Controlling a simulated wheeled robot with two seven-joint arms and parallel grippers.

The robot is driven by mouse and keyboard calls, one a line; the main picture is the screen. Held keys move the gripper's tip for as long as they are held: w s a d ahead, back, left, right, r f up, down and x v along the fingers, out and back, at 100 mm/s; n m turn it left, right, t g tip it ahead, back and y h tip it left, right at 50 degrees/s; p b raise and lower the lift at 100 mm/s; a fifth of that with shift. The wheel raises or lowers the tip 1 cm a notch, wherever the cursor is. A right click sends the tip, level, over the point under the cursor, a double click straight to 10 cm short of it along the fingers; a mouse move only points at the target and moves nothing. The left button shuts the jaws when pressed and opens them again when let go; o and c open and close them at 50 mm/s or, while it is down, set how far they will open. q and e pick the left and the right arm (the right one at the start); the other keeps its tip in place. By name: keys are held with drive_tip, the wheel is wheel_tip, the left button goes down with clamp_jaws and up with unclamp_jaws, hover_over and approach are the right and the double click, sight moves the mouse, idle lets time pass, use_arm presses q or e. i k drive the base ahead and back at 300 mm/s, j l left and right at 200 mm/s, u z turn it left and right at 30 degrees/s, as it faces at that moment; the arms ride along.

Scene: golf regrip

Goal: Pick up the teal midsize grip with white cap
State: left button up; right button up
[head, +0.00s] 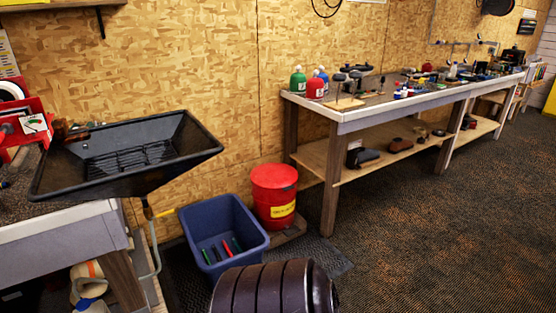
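I cannot clearly pick out a teal grip with a white cap. Several small grip-like sticks lie on the floor of a blue bin (188,228), which stands on the ground left of centre. A green or teal one (205,257) lies at the left. A red one (227,248) and another green one (237,244) lie further right. They are too small to show cap colour or size. Neither of my grippers is in view.
A red drum (274,190) stands right behind the bin. A black tray sink (130,150) overhangs a bench at left. A long workbench (350,113) with bottles and tools runs along the wall. A dark ribbed shape, unidentified, fills the bottom centre. Open carpet (450,230) lies at right.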

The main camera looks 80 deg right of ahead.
sight(239, 248)
drive_tip(key=l+z, duration=0.8)
drive_tip(key=i+l+z, duration=0.15)
drive_tip(key=l+z, duration=0.2)
drive_tip(key=i+l+z, duration=0.15)
drive_tip(key=l+z, duration=0.25)
